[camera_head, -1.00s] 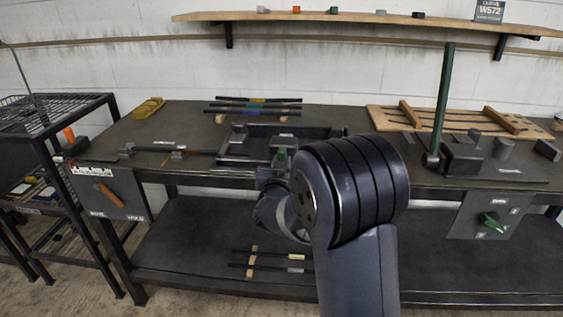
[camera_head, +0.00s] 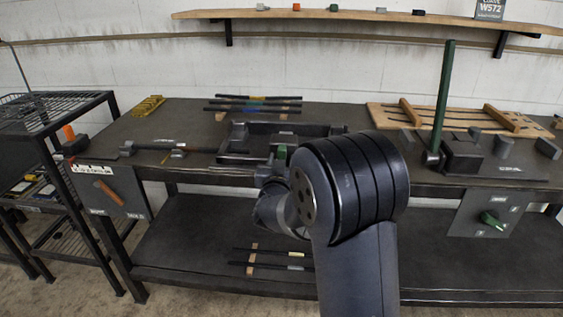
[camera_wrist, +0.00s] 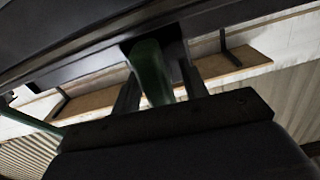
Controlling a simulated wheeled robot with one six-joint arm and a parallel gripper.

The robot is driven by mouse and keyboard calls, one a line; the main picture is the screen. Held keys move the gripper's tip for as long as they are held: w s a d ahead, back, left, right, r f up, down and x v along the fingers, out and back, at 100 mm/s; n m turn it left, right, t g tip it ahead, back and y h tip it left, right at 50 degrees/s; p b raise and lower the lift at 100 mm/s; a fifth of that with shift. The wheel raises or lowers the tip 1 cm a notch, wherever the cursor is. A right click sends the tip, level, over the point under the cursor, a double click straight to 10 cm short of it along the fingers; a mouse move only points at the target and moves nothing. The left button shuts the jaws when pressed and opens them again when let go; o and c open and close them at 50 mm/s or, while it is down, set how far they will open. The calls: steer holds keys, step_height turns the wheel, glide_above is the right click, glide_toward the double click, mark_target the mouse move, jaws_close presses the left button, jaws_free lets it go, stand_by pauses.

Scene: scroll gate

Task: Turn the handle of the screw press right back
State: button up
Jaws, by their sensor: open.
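The screw press (camera_head: 318,130) is a dark, low frame in the middle of the bench. A short green handle (camera_head: 281,152) shows at its front side, partly hidden by my arm. In the wrist view the green handle (camera_wrist: 150,75) stands between the two dark fingers of my gripper (camera_wrist: 160,82). My gripper is open around it, with no clear contact visible. In the head view my gripper (camera_head: 272,172) is at the front edge of the bench, mostly hidden behind my wrist.
A tall green lever (camera_head: 443,100) stands upright at the right of the bench. A panel with a green knob (camera_head: 492,220) hangs below it, and one with an orange handle (camera_head: 109,192) hangs at left. A wire rack (camera_head: 50,112) stands at far left. A wall shelf (camera_head: 350,16) runs above.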

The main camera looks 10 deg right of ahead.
steer(key=v, duration=1)
steer(key=shift+s, duration=0.35)
steer(key=shift+a, duration=0.1)
steer(key=x, duration=1.1)
steer(key=shift+s+a, duration=0.1)
steer(key=shift+s, duration=0.1)
steer(key=shift+w, duration=0.15)
steer(key=shift+w+f+m+b, duration=0.1)
steer(key=shift+f+m+b, duration=0.05)
steer(key=shift+m+b, duration=0.25)
steer(key=m+b, duration=0.1)
steer(key=m, duration=0.1)
steer(key=shift+m, duration=0.4)
steer(key=shift+m+b, duration=1.05)
steer(key=shift+m, duration=0.95)
